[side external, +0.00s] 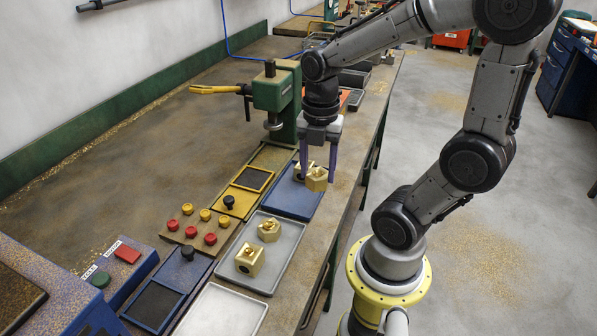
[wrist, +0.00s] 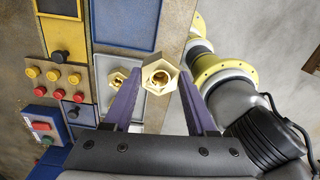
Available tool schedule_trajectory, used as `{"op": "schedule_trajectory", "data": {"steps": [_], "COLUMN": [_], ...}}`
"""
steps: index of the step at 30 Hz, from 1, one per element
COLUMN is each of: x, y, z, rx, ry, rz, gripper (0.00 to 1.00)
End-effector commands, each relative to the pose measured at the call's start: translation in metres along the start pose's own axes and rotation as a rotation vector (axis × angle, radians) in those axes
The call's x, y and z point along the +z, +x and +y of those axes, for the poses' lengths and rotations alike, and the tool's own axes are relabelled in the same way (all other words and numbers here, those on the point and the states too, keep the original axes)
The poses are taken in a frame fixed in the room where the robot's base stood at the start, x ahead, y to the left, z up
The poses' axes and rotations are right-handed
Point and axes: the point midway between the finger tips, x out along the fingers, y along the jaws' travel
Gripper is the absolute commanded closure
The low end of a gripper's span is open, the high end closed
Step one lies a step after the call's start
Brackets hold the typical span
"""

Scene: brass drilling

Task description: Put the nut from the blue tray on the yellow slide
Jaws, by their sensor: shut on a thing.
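My gripper (side external: 318,180) points down over the near right edge of the blue tray (side external: 294,201), shut on a brass nut (side external: 317,181). In the wrist view the nut (wrist: 160,76) sits between my fingertips (wrist: 161,74), its hole facing the camera. It appears held above the tray. Brass also shows behind the left finger; I cannot tell whether it is a second piece. The blue tray (wrist: 125,25) looks bare in its visible part in the wrist view. The yellow slide (side external: 238,204), with a black knob and dark pad, lies left of the tray.
Red and yellow buttons (side external: 201,224) stand beside the yellow slide. A blue slide (side external: 172,280) lies nearer. A green press (side external: 277,100) rises behind the blue tray.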

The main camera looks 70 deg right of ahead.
Motion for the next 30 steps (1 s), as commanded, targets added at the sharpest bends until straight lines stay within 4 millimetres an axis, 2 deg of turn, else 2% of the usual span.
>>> {"op": "schedule_trajectory", "data": {"steps": [6, 10, 13, 17, 21, 27, 30], "x": [-0.015, -0.021, -0.02, -0.009, 0.008, 0.025, 0.03], "y": [-0.016, -0.021, -0.026, -0.037, -0.045, -0.043, -0.038], "z": [-0.03, -0.039, -0.038, -0.017, 0.018, 0.058, 0.069], "rx": [0.006, 0.004, 0.004, 0.0, 0.0, -0.001, 0.0], "ry": [0.0, 0.002, 0.021, 0.05, 0.079, 0.098, 0.096], "rz": [-0.003, -0.002, -0.002, 0.0, 0.0, 0.0, 0.0], "gripper": [1.0, 1.0, 1.0, 1.0, 1.0, 1.0, 1.0]}}
